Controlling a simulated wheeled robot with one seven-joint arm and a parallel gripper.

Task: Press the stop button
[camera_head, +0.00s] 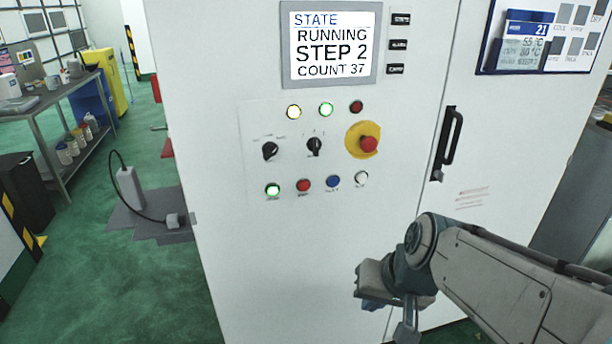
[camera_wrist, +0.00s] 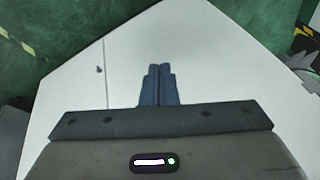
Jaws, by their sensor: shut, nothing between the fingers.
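A white control cabinet (camera_head: 310,240) faces me in the head view. Its lower row of small buttons holds a lit green one (camera_head: 272,190), a red one (camera_head: 303,185), a blue one (camera_head: 333,181) and a white one (camera_head: 361,178). Their labels are too small to read. A larger red mushroom button (camera_head: 369,144) sits on a yellow disc above right. My gripper (camera_head: 372,304) is below and right of the buttons, apart from them. In the wrist view its dark blue fingers (camera_wrist: 160,70) are together and empty over a white surface; no buttons show there.
The screen (camera_head: 330,45) reads STATE RUNNING STEP 2 COUNT 37. Two black knobs (camera_head: 269,151) and several lamps (camera_head: 326,109) sit above the button row. A black door handle (camera_head: 449,140) sticks out at right. A bench (camera_head: 50,100) stands far left.

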